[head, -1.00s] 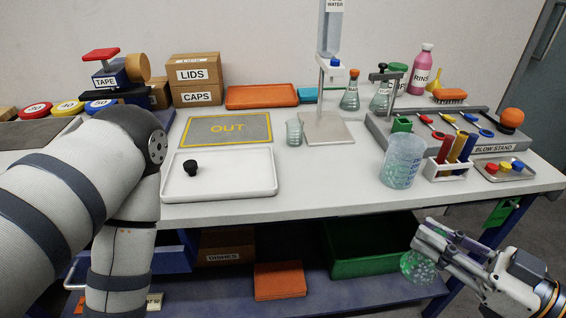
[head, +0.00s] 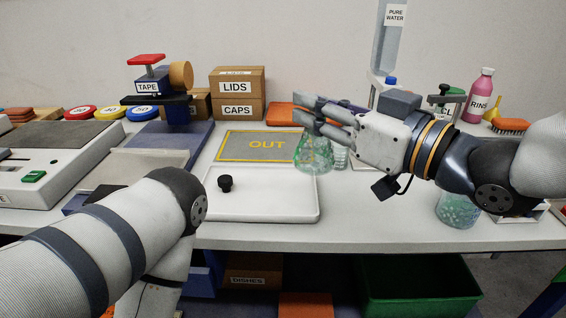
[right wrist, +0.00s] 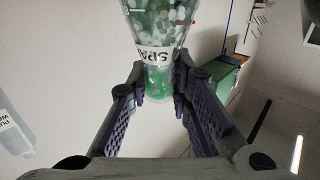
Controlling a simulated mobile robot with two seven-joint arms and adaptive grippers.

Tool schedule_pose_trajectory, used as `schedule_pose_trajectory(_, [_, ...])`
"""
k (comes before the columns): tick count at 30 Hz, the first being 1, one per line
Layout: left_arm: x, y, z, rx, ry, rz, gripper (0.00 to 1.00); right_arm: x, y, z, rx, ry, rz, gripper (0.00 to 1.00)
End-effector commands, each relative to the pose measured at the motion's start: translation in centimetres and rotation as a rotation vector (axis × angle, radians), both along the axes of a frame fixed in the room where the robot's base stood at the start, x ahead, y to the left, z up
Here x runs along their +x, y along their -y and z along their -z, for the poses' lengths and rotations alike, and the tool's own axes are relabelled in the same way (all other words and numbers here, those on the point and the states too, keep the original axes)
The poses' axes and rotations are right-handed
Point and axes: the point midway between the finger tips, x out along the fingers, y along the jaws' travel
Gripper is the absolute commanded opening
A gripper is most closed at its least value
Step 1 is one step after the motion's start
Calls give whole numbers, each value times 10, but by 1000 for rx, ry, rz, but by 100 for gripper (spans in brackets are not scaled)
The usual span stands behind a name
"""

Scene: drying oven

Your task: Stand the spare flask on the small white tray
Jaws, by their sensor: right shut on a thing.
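The spare flask (head: 314,157), clear glass with green and white contents, hangs roughly upright from my right gripper (head: 322,115). The gripper is shut on its narrow neck. In the right wrist view the flask (right wrist: 160,42) shows between the two fingers, with part of its "SPA" label readable. The white tray (head: 262,209) lies on the bench, with a black stopper (head: 225,183) on its left part. In the head view the flask overlaps the tray's back right corner; its height above it is hard to tell. My left arm shows at the left, but its gripper is out of view.
The grey "OUT" mat (head: 252,146) lies behind the tray. A small beaker (head: 341,158) stands just right of the flask, partly hidden. A larger beaker (head: 458,208) stands under my right forearm. Boxes (head: 237,95) and a tape dispenser stand behind. The tray's middle is clear.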

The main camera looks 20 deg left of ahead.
Motion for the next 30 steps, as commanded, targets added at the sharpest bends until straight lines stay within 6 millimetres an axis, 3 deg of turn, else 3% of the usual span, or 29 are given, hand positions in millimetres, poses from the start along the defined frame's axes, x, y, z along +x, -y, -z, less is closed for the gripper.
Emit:
schedule_pose_trajectory(2, [-7,0,7,0,-24,0,42,16,-20,20,-1,-9,-3,0])
schedule_pose_trajectory(6, [-14,0,15,0,-46,1,42,32,-38,50,-1,-7,-1,0])
schedule_pose_trajectory(13, [-17,0,19,0,-58,2,42,43,-51,68,0,-2,-1,0])
schedule_pose_trajectory(18, [-21,0,23,1,-70,3,42,44,-52,99,0,-4,1,0])
schedule_pose_trajectory(29, [-21,0,23,1,-70,3,42,44,-52,102,0,1,1,0])
schedule_pose_trajectory(30, [-21,0,23,1,-70,3,42,44,-51,102,0,2,1,26])
